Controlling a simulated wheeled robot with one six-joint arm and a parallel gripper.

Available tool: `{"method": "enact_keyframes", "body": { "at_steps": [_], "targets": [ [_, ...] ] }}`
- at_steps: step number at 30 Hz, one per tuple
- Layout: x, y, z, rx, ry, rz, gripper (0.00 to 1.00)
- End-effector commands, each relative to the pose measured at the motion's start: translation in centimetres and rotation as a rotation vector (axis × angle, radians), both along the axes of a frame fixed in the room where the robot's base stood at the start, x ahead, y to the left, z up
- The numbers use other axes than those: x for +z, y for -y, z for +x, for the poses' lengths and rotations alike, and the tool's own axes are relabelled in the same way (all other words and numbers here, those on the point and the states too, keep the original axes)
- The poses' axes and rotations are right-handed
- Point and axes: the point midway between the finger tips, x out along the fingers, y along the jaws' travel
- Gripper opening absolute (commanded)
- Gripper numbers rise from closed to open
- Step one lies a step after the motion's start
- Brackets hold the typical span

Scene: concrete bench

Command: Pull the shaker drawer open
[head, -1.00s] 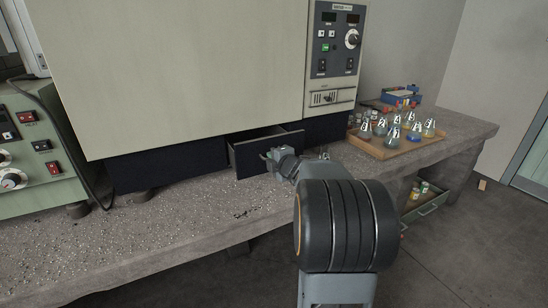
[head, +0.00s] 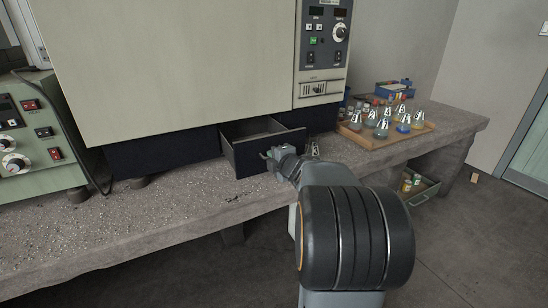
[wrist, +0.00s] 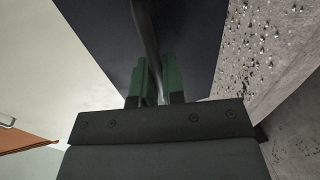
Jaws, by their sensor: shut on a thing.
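The shaker (head: 180,70) is a large pale cabinet with a dark base, standing on the concrete bench. Its dark drawer (head: 250,158) stands partly out of the base, and the inside shows from above. My gripper (head: 272,156) is at the drawer's front, shut on the drawer handle. In the wrist view the green-padded fingers (wrist: 155,80) close around the grey bar handle (wrist: 146,35), with the dark drawer front (wrist: 100,25) behind it. Part of the handle is hidden by my fingers.
A wooden tray (head: 372,143) of several flasks stands right of the shaker. A green instrument (head: 40,140) stands at the left. The bench front (head: 130,215) is clear of large objects.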

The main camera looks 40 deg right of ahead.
Motion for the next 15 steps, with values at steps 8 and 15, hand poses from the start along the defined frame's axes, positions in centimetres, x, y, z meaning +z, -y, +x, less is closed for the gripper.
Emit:
{"method": "enact_keyframes", "body": {
  "at_steps": [8,15],
  "targets": [
    [-0.35,-0.04,-0.13,0.000,-0.007,0.002,0.31],
    [-0.25,-0.02,-0.11,0.000,-0.006,0.002,0.35]
  ]
}}
